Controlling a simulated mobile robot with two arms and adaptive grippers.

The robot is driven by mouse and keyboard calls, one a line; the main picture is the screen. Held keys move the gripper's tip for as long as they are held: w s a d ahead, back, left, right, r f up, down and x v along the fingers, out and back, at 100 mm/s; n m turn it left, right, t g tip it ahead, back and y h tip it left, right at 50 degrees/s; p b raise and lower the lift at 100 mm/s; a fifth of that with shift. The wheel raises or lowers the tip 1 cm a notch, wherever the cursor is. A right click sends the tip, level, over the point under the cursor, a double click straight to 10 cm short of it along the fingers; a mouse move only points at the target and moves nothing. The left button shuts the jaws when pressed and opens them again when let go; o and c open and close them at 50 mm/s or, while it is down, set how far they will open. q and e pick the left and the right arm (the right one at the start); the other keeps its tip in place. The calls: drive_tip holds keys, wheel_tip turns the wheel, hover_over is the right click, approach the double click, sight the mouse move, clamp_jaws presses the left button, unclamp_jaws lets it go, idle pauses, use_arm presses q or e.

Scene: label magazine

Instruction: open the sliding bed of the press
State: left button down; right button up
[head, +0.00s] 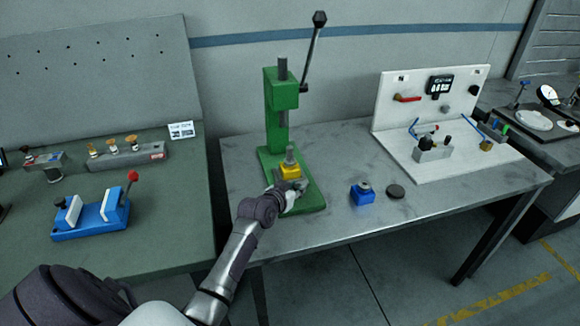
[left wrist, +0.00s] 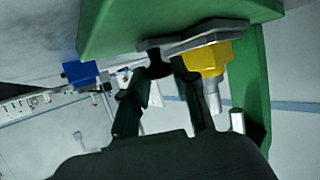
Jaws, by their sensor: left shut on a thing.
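The green press (head: 281,95) stands on the left part of the grey table, its base plate flat on the top. Its sliding bed shows in the left wrist view as a grey plate (left wrist: 205,38) with a dark handle (left wrist: 154,58) at its end. A yellow block (head: 290,171) sits on the bed under the ram; it also shows in the left wrist view (left wrist: 209,60). My left gripper (head: 296,190) is at the front of the bed, its fingers shut on the dark handle. The gripper hides much of the bed in the head view. My right gripper is not in view.
A blue block (head: 362,194) and a dark round disc (head: 395,191) lie right of the press. A white panel fixture (head: 430,105) stands at the back right. The press lever (head: 313,50) rises above. The table's front strip is clear.

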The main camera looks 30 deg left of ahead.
use_arm(q)
drive_tip(key=shift+s+d+p, duration=0.35)
drive_tip(key=shift+s+d, duration=0.55)
drive_tip(key=shift+d, duration=0.15)
drive_tip(key=shift+f, duration=0.1)
drive_tip(key=c, duration=0.9)
unclamp_jaws()
drive_tip(key=shift+a, duration=0.1)
drive_tip(key=shift+c, duration=0.2)
drive_tip(key=v, duration=1.1)
drive_tip(key=shift+s+r, duration=0.2)
drive_tip(key=shift+s, duration=0.2)
